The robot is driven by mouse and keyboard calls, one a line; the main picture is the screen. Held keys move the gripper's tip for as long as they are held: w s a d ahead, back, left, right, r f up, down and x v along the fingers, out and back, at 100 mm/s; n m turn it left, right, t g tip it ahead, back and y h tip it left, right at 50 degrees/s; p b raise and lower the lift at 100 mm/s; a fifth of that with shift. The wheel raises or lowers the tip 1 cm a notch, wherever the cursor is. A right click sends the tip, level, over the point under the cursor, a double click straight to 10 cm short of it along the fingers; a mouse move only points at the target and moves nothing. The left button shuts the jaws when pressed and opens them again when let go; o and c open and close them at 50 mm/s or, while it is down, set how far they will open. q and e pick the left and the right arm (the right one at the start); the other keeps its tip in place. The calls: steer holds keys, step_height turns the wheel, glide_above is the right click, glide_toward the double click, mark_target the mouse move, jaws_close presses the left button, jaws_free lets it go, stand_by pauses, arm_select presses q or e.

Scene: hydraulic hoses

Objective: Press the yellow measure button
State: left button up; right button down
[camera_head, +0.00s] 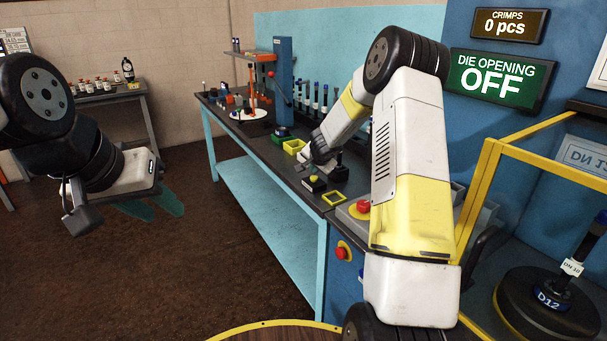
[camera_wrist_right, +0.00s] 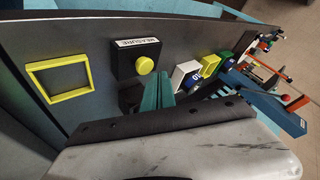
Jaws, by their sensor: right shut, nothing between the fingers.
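The yellow measure button (camera_wrist_right: 145,65) is a round cap on a black box labelled MEASURE (camera_wrist_right: 136,50). The box sits on the dark bench top, and the button also shows in the head view (camera_head: 314,178). My right gripper (camera_wrist_right: 160,86) is shut and empty, its teal fingers together beside the box, close to the button. I cannot tell whether the fingertips touch it. In the head view the right gripper is partly hidden by its own wrist. My left gripper (camera_head: 153,207) hangs over the floor, far from the bench, its teal fingers spread apart and empty.
A yellow square frame (camera_wrist_right: 58,82) lies on the bench beside the button box. Small coloured bins (camera_wrist_right: 198,70) stand on the other side. A red button (camera_head: 363,206) is on the blue machine nearer me. A yellow-framed guard (camera_head: 487,180) stands at the right.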

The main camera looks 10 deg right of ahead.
mark_target(314, 179)
steer(key=shift+f, duration=0.1)
stand_by(0.7)
steer(key=shift+f, duration=0.35)
steer(key=shift+f, duration=0.45)
stand_by(0.8)
steer(key=shift+r, duration=0.9)
steer(key=shift+a+r, duration=0.1)
steer(key=shift+r, duration=2.4)
steer(key=shift+r, duration=0.1)
